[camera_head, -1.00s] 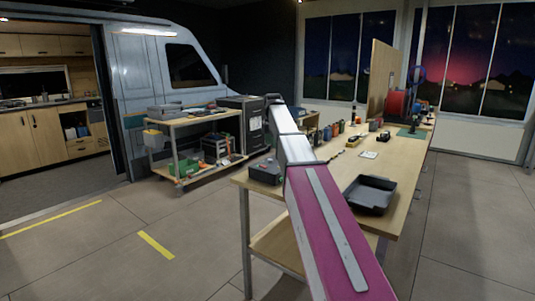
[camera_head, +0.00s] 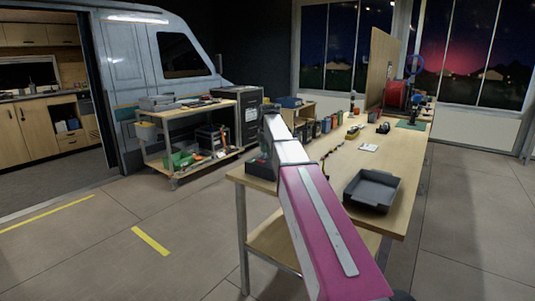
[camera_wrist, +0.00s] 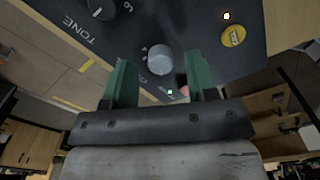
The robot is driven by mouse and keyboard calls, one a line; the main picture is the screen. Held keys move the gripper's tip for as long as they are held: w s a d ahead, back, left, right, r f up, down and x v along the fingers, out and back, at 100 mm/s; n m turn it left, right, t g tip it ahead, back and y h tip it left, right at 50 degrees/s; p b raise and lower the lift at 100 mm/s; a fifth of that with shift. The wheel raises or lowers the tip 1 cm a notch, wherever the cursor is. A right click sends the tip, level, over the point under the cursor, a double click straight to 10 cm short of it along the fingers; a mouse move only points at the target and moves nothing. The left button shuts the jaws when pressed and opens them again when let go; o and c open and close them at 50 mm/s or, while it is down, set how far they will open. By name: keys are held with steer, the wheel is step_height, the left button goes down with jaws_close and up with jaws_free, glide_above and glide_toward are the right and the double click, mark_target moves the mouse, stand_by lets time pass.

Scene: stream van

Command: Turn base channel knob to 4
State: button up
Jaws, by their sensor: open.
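A dark control box (camera_head: 259,169) stands at the near left corner of the workbench, partly hidden behind my arm. In the wrist view its dark panel (camera_wrist: 190,25) fills the top of the picture. A round light-grey knob (camera_wrist: 160,61) with small marks around it shows between the green fingers of my gripper (camera_wrist: 161,70). The fingers are open, one on each side of the knob; I cannot tell whether they touch it. The knob's setting is not readable. A second knob (camera_wrist: 102,8) is beside printed "TONE" and a "6". In the head view my gripper is hidden by my arm.
A black tray (camera_head: 372,189) lies on the workbench (camera_head: 335,180). A loaded trolley (camera_head: 195,107) stands by the van.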

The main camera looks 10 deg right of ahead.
steer(key=shift+f, duration=0.6)
steer(key=c, duration=0.9)
steer(key=shift+c, duration=0.2)
